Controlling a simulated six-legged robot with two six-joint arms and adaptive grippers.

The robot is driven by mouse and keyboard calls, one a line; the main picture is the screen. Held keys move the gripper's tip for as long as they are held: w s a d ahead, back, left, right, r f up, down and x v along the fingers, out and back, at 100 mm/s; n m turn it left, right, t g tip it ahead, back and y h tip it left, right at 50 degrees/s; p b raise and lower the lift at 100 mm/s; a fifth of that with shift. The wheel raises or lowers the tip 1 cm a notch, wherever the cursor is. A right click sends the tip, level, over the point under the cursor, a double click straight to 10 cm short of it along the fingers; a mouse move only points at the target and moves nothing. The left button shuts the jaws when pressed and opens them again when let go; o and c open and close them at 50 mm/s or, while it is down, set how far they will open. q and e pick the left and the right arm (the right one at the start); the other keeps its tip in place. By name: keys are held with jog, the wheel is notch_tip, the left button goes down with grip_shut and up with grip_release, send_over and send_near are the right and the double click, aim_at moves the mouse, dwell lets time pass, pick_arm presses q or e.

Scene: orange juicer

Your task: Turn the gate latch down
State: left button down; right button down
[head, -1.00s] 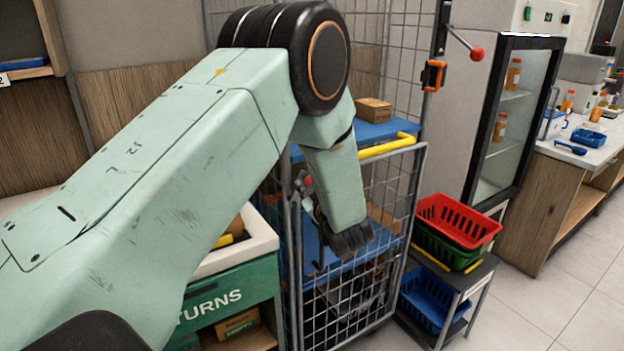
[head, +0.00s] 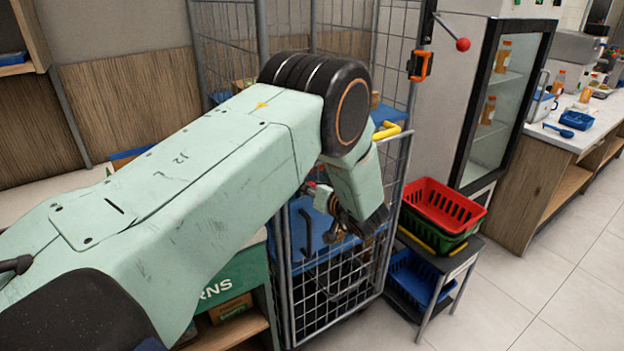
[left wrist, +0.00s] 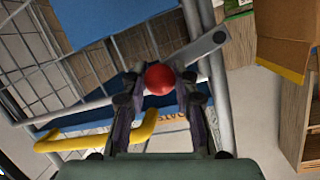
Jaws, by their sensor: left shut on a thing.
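The gate latch is a grey lever (left wrist: 200,58) with a round red knob (left wrist: 159,78), seen in the left wrist view. The lever slants from the knob up and right to the grey gate post. My left gripper (left wrist: 160,88) is shut on the knob, one dark finger on each side. In the head view, my left arm reaches to the left edge of the wire gate (head: 335,285). My gripper (head: 318,192) is partly hidden there by my wrist, and only a bit of the red knob (head: 311,184) shows. My right gripper is not in view.
A yellow handle (head: 386,131) tops the gate, and it also shows close to my gripper in the left wrist view (left wrist: 95,140). A rack with red (head: 445,205) and blue baskets stands right of the gate. A returns counter is at lower left. Floor is clear at right.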

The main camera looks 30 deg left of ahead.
pick_arm(q)
jog(key=shift+w+f+m+g, duration=0.15)
jog(key=shift+f+m+g, duration=0.35)
jog(key=shift+f+m, duration=0.55)
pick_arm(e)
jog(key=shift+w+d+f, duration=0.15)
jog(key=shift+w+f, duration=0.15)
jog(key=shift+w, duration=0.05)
pick_arm(q)
jog(key=c, duration=1)
grip_release()
jog(key=shift+d+r+y, duration=0.1)
jog(key=shift+y, duration=0.2)
jog(key=shift+d, duration=0.25)
jog(key=v, duration=1.1)
jog(key=shift+d+r, duration=0.1)
jog(key=shift+r, duration=0.1)
